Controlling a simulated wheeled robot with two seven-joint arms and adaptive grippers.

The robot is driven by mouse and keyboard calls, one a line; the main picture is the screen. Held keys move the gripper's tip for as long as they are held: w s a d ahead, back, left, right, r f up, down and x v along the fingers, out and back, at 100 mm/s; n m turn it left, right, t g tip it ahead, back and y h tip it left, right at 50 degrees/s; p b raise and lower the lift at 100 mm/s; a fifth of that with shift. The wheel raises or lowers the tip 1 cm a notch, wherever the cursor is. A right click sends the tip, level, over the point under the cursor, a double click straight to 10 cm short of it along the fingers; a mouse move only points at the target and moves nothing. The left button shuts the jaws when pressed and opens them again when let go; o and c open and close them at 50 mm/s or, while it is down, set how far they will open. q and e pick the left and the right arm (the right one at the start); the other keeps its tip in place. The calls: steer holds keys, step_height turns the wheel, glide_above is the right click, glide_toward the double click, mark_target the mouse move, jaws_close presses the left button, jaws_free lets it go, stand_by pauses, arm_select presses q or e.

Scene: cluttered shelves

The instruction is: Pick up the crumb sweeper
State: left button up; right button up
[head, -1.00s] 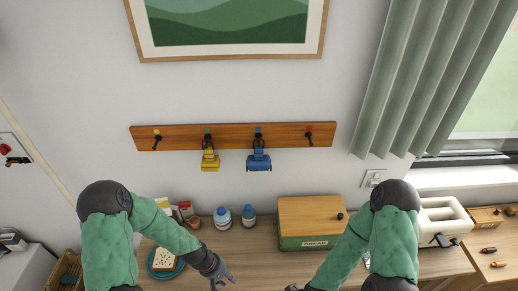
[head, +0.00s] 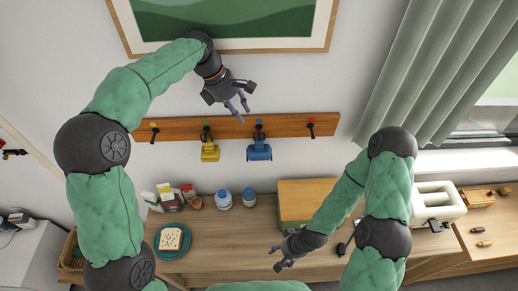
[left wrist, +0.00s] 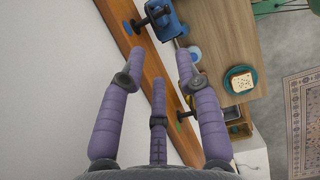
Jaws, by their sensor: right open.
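Two sweeper-like tools hang from the wooden hook rail: a yellow one (head: 210,151) and a blue one (head: 259,151). I cannot tell for sure which is the crumb sweeper. The blue one also shows at the top of the left wrist view (left wrist: 171,20). My left gripper (head: 241,107) is open and empty, just above the rail and a little left of the blue tool's hook. Its spread fingers show in the left wrist view (left wrist: 160,58), with the blue tool beyond them. My right gripper (head: 280,265) is open and empty, low over the counter.
The rail (head: 180,129) has an empty hook at each end. A framed picture (head: 250,47) hangs above. A curtain (head: 420,80) hangs at the right.

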arm_select(q)
steer(key=x, duration=0.4)
steer(key=p, duration=0.1)
glide_toward(259, 145)
steer(key=shift+w+d+f, duration=0.3)
steer(key=shift+w+f, duration=0.1)
steer(key=shift+f, duration=0.15)
steer(key=shift+w+d+f, duration=0.3)
steer(key=shift+w+f, duration=0.05)
steer(key=shift+f, duration=0.2)
jaws_close()
